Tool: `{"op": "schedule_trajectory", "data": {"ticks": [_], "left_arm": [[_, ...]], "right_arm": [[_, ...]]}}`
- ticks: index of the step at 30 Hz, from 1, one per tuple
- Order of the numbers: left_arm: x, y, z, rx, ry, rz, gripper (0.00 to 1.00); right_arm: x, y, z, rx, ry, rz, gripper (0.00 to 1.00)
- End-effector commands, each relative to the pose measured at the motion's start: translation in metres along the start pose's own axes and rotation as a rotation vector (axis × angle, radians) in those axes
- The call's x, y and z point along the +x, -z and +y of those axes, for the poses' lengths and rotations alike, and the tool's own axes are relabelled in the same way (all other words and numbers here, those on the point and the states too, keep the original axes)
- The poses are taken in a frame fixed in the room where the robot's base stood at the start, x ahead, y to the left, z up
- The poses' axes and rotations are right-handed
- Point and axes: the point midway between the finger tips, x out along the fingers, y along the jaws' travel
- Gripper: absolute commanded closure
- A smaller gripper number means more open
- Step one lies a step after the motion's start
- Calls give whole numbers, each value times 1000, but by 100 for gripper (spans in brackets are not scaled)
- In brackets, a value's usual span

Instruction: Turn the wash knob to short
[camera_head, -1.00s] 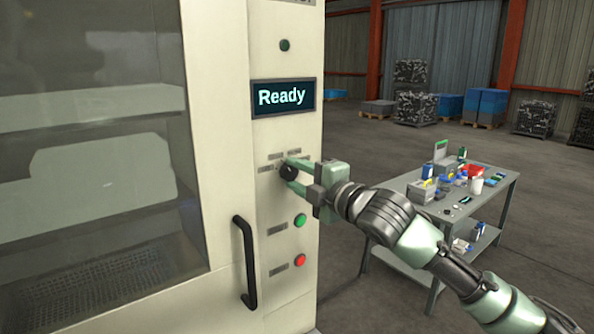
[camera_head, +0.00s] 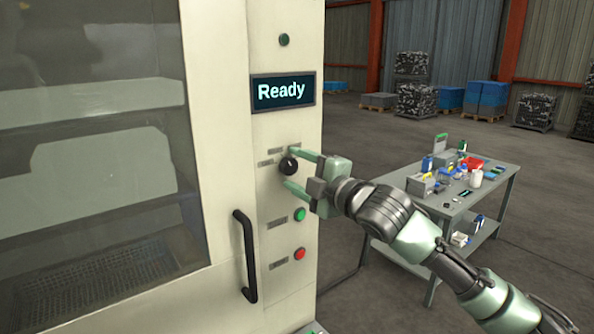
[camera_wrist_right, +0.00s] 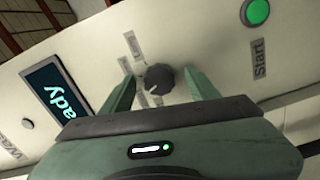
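The black wash knob (camera_head: 288,166) is on the cream machine panel, below the display that reads "Ready". It also shows as a dark round knob in the right wrist view (camera_wrist_right: 159,77). Small labels ring it; most are too small or angled to read, so I cannot tell which setting it points at. My right gripper (camera_head: 293,170) is open at the panel, one finger above the knob and one below. In the right wrist view its fingers (camera_wrist_right: 163,88) stand apart on both sides of the knob, with visible gaps. My left gripper is not in view.
Below the knob are a green button (camera_head: 300,214), labelled Start in the wrist view, and a red button (camera_head: 300,253). A black door handle (camera_head: 245,257) juts out at the lower left. A grey table (camera_head: 462,205) with several small items stands behind my right arm.

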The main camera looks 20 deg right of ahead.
Motion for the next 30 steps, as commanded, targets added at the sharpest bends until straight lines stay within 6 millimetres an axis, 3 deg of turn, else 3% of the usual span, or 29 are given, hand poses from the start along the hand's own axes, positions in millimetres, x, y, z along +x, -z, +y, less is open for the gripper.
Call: {"op": "schedule_trajectory", "data": {"ticks": [10,21,30], "left_arm": [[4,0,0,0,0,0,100],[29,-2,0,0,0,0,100],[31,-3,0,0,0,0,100]], "right_arm": [[-6,0,-1,-1,-2,1,41],[-65,-2,-3,-3,-1,-2,41],[-78,0,0,0,0,0,41]]}}
